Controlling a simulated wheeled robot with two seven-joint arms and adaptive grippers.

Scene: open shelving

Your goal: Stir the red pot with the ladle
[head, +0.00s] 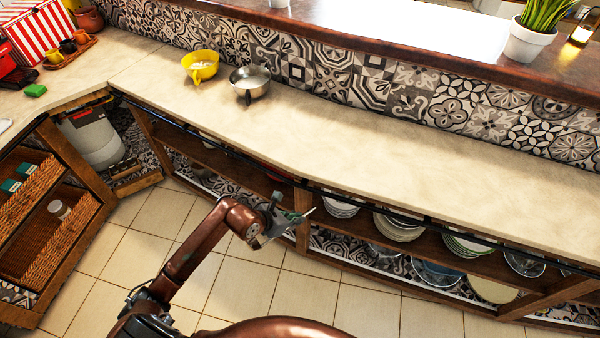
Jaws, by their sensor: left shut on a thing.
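My left gripper (274,222) is in front of the lower shelves, below the counter edge and over the tiled floor. It is shut on a thin, pale object that juts out to the right. I cannot tell from its shape whether this is the ladle. I see no clear red pot; a small reddish patch (262,161) shows in the shade under the counter, too dark to name. A steel pot (250,82) stands on the counter, well above and away from the gripper. My right gripper is not in view.
A yellow bowl (201,66) stands left of the steel pot. The long beige counter (400,165) is bare to the right. Plates (398,227) and bowls fill the shelves below. A wicker drawer unit (55,225) stands at left. The floor (225,285) is clear.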

